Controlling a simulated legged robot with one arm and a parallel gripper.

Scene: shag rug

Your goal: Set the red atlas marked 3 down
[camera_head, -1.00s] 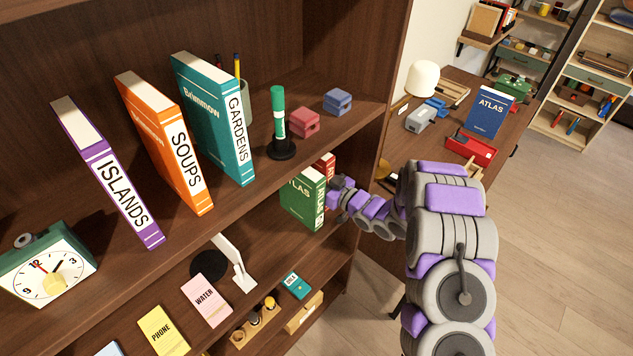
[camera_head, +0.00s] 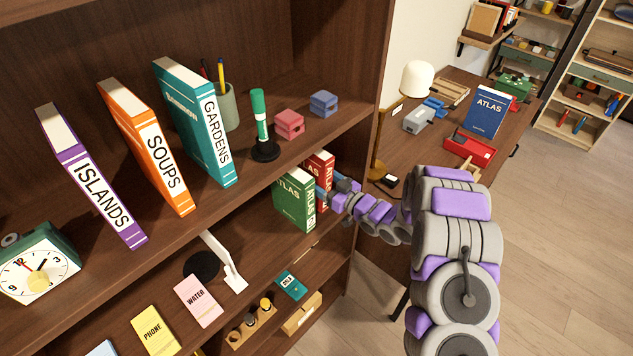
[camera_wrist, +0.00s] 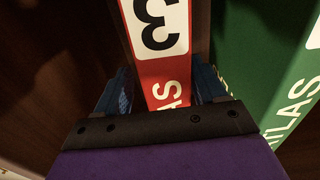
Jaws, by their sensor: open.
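The red atlas (camera_head: 320,164) stands upright on the middle shelf, right beside the green atlas (camera_head: 293,200), which hides part of it in the head view. In the wrist view the red atlas's spine (camera_wrist: 152,68) shows a large 3 on a white label, and the green atlas (camera_wrist: 262,62) is to its right. My gripper (camera_wrist: 163,84) has its blue fingers apart, one on each side of the red spine. In the head view my gripper (camera_head: 338,190) is at the red atlas. Whether the fingers touch the book cannot be told.
The shelf above holds books marked Islands (camera_head: 98,195), Soups (camera_head: 160,160) and Gardens (camera_head: 212,125). The bookcase's side panel is close to my arm. A desk (camera_head: 405,155) with a blue atlas (camera_head: 487,110) is right.

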